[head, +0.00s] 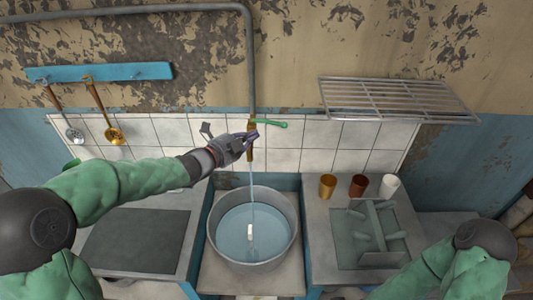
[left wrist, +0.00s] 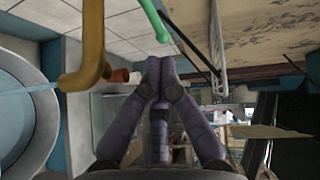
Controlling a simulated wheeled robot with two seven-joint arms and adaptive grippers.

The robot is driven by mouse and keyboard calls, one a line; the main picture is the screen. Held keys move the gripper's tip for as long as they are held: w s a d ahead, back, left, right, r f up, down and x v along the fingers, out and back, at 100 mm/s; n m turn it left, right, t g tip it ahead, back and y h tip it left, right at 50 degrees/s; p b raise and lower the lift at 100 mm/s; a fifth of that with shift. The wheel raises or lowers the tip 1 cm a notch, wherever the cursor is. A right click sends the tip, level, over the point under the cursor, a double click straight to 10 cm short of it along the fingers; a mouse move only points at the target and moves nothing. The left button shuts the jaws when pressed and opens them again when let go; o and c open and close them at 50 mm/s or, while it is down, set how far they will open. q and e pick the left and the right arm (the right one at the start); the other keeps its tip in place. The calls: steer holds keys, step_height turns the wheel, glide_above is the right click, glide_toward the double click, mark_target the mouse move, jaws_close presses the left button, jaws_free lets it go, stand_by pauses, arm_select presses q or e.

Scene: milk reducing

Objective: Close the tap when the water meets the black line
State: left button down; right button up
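The brass tap (head: 250,153) is on the tiled wall, with a green handle (head: 270,123) pointing right. A thin water stream (head: 252,190) falls from it into a grey metal pot (head: 212,222) holding water (head: 235,222). A small white piece (head: 250,231) shows in the water; I cannot make out a black line. My left gripper (head: 252,137) is beside the tap, just below the handle. In the left wrist view its fingertips (left wrist: 158,67) meet with nothing visible between them, close to the green handle (left wrist: 153,20). My right gripper is out of view.
Gold (head: 327,187), brown (head: 358,186) and white (head: 389,186) cups stand on the right counter behind a grey rack (head: 375,235). A metal wall rack (head: 395,98) is above. Ladles (head: 73,133) hang at left. The left counter has a flat dark panel (head: 137,240).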

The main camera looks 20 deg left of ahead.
mark_target(278, 123)
arm_select(q)
steer(key=s+d+n+t+y+p, duration=0.1)
steer(key=s+d+n+y+p, duration=0.15)
steer(key=n+p, duration=0.55)
steer(key=s+d+n+y+p, duration=0.2)
steer(key=s+n+y+p, duration=0.15)
steer(key=n, duration=0.85)
steer(key=w+f, duration=0.1)
steer(key=w, duration=1.2)
steer(key=shift+w+f, duration=0.2)
steer(key=shift+f, duration=0.1)
steer(key=shift+w+d+n+y, duration=0.25)
steer(key=shift+w+n+y, duration=0.2)
steer(key=shift+n+y, duration=0.35)
steer(key=shift+w+d+f+b, duration=0.1)
steer(key=shift+w+d+b, duration=0.05)
steer(key=shift+w+b, duration=0.9)
steer(key=shift+r, duration=0.2)
